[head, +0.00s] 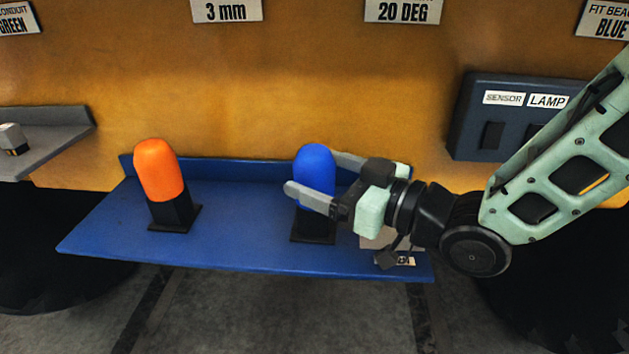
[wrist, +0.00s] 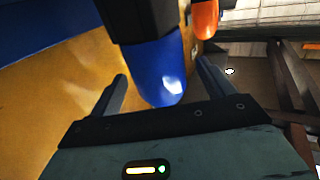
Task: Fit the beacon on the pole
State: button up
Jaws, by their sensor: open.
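A blue beacon (head: 314,168) with a rounded top stands upright on a black base (head: 313,227) on the blue shelf. An orange beacon (head: 158,168) stands on a similar black base to its left. My gripper (head: 318,180) is open, with its fingers on either side of the blue beacon. In the wrist view the blue beacon (wrist: 160,72) lies between the spread fingers (wrist: 165,85), and I cannot tell whether either finger touches it. The orange beacon shows at the top of the wrist view (wrist: 205,20). I cannot make out a separate pole.
The blue shelf (head: 240,245) has free room between the two beacons. A dark box (head: 495,136) labelled SENSOR and LAMP is on the orange wall, right of the shelf. A grey shelf (head: 60,138) with a small pale block is at far left. A sign (head: 608,20) at top right reads BLUE.

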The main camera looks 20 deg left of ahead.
aim_at(304, 165)
jog(key=p+x, duration=0.1)
jog(key=x, duration=0.2)
jog(key=shift+w+a+r, duration=0.1)
jog(key=shift+a, duration=0.1)
jog(key=c, duration=1)
jog(key=shift+c, duration=1.3)
jog(key=shift+r, duration=0.15)
